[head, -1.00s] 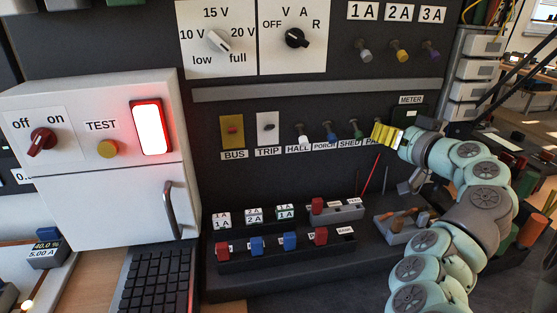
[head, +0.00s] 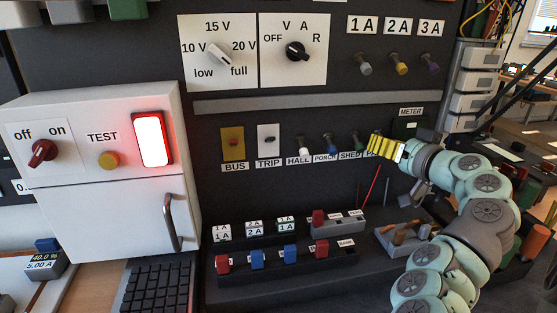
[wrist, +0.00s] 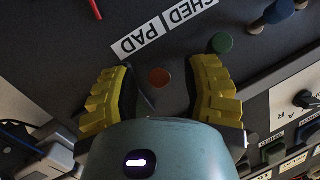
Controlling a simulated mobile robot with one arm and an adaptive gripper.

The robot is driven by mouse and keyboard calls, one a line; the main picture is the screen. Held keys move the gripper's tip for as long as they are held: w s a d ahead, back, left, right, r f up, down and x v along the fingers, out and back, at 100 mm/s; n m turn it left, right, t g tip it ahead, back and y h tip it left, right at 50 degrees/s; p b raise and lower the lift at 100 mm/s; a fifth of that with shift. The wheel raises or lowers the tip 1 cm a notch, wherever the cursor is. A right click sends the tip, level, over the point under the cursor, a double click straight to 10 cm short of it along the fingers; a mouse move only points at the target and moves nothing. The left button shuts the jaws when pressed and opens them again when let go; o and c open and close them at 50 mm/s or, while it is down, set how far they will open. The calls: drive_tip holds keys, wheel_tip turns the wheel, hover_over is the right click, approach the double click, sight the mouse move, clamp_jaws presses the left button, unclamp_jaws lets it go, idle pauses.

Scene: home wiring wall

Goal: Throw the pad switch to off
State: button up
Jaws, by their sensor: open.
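The pad switch is the orange-brown knob (wrist: 160,78) on the dark panel in the wrist view, beside the PAD label (wrist: 142,39). It shows end-on, so I cannot tell its on or off position. My gripper (wrist: 166,80) is open, with one yellow finger on each side of the knob and gaps to both. In the head view my gripper (head: 385,147) is at the right end of the switch row and hides the pad switch. I cannot tell how far the fingertips are from the panel.
The green shed switch (wrist: 221,43) is close to the right finger in the wrist view. The porch switch (head: 331,143) and hall switch (head: 304,144) are further left in the head view. Below, a ledge carries a fuse rack (head: 285,262) and a tool tray (head: 402,243).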

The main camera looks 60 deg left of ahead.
drive_tip(key=s+d+r, duration=0.1)
drive_tip(key=d, duration=1)
drive_tip(key=shift+s+d+r, duration=0.2)
drive_tip(key=shift+s+d, duration=0.2)
